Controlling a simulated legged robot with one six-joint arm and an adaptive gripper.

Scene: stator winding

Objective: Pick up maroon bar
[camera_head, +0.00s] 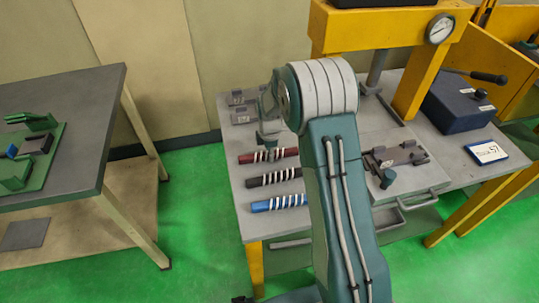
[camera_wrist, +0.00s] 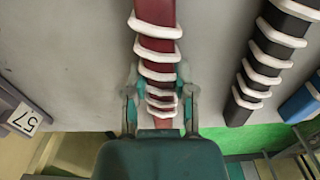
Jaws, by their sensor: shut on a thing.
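The maroon bar (camera_wrist: 158,60), wound with white rings, runs up the middle of the wrist view. My gripper (camera_wrist: 157,100) has one finger on each side of it, shut on the bar near its lower end, at the white rings. In the head view the maroon bar (camera_head: 289,153) lies on the grey table, the farthest of three wound bars. My gripper (camera_head: 268,138) is there above the bar, partly hidden by my arm. I cannot tell whether the bar is clear of the table.
A black wound bar (camera_wrist: 270,55) and a blue wound bar (camera_wrist: 300,104) lie beside the maroon one. Grey blocks (camera_head: 243,97) stand behind. A yellow press (camera_head: 405,95) and a dark blue box (camera_head: 455,105) stand to the right. A separate table (camera_head: 80,100) is at left.

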